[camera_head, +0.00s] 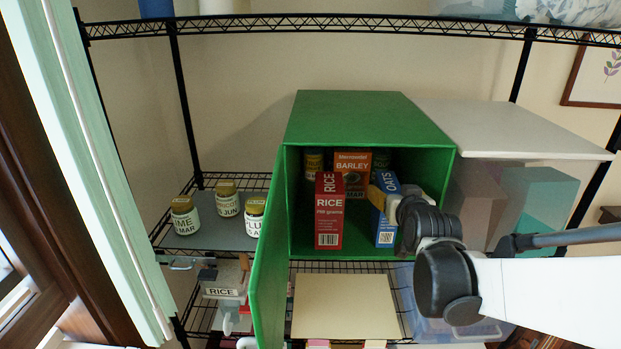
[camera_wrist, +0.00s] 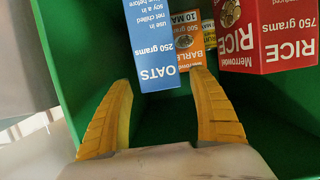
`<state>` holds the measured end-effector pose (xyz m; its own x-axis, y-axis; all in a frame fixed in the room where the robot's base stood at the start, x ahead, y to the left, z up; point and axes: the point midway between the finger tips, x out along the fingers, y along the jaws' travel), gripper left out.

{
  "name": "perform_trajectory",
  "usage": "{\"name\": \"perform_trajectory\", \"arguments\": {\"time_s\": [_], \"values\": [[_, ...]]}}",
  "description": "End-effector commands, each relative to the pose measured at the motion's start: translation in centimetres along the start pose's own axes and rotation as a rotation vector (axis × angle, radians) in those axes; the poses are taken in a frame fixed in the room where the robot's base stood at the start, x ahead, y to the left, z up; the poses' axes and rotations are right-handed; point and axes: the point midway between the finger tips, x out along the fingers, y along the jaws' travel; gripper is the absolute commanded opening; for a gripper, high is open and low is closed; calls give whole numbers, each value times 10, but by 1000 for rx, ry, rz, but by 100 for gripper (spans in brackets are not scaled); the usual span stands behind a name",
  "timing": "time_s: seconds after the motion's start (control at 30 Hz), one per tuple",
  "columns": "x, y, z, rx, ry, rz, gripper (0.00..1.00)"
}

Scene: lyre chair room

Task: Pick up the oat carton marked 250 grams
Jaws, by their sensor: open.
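The blue and white oat carton (camera_head: 387,212) stands upright at the right side of the green box's opening. In the wrist view the oat carton (camera_wrist: 160,50) appears upside down and reads "OATS" and "250 grams". My gripper (camera_wrist: 162,80) is open, with one yellow finger at each side of the carton's near end. No grip shows, and whether the fingers touch it I cannot tell. In the head view my gripper (camera_head: 377,197) is at the box's mouth, and my wrist covers part of the box's right wall.
A red rice carton (camera_head: 329,212), marked 750 grams, stands left of the oats. An orange barley carton (camera_head: 352,164) stands behind them, with further containers at the back. The green box (camera_head: 365,118) has its door (camera_head: 267,262) open at left. Jars (camera_head: 228,200) stand outside, left.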

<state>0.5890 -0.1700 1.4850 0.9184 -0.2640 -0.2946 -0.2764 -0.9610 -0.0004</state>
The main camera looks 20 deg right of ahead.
Motion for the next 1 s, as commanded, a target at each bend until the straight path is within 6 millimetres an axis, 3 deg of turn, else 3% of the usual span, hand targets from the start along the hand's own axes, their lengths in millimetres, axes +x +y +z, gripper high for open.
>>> {"name": "perform_trajectory", "arguments": {"time_s": [0.33, 0.63, 0.87, 1.0], "values": [[44, -1, 2, -1, 0, 0, 71], [48, -1, 2, -1, 0, 0, 71], [48, -1, 2, -1, -1, 0, 2], [48, 0, 2, -1, 0, 0, 2]]}}
